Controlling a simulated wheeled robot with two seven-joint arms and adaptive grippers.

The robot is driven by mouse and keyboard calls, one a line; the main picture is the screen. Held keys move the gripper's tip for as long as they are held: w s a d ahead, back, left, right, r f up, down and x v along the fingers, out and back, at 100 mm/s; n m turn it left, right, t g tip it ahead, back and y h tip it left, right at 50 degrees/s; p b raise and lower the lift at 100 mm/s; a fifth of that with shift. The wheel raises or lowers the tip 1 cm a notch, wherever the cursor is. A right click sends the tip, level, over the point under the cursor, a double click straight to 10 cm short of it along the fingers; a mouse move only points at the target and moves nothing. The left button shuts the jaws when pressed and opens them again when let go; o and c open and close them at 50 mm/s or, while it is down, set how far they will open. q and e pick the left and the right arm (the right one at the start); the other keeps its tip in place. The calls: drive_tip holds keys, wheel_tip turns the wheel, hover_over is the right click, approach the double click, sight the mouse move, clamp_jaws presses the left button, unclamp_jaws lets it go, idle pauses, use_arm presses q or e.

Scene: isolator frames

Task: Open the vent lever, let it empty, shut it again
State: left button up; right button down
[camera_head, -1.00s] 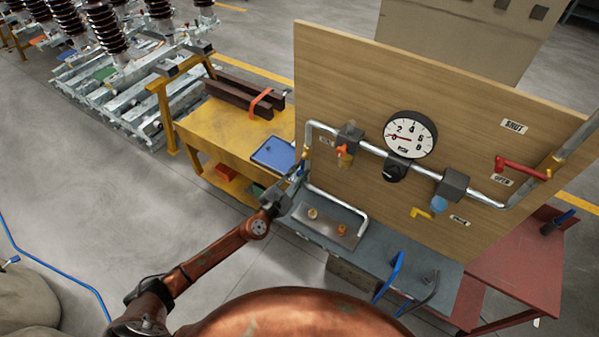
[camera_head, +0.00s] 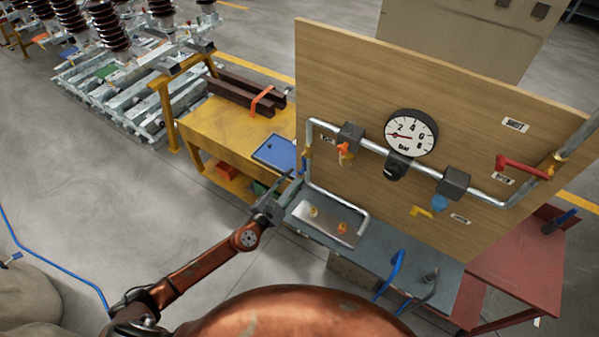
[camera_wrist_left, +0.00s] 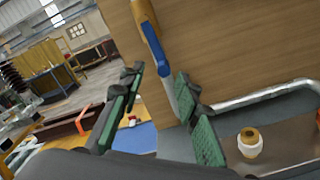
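A blue lever (camera_head: 303,167) with an orange-yellow hub sits on the drop pipe at the board's left edge; I take it as the vent lever. In the left wrist view the lever (camera_wrist_left: 154,46) hangs down along the pipe. My left gripper (camera_head: 286,186) is just below and left of it. Its green-padded fingers (camera_wrist_left: 157,85) are apart, with nothing held between them, and the lever shows beyond the gap. The pressure gauge (camera_head: 411,136) has its red needle pointing left, near the 2. My right gripper is not in view.
The pipe's lower end turns over a metal tray (camera_head: 310,225) holding small brass parts. A yellow cart (camera_head: 215,125) stands behind left.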

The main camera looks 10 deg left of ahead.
use_arm(q)
drive_tip(key=v, duration=0.6)
drive_tip(key=shift+s, duration=0.35)
drive_tip(key=shift+a, duration=0.15)
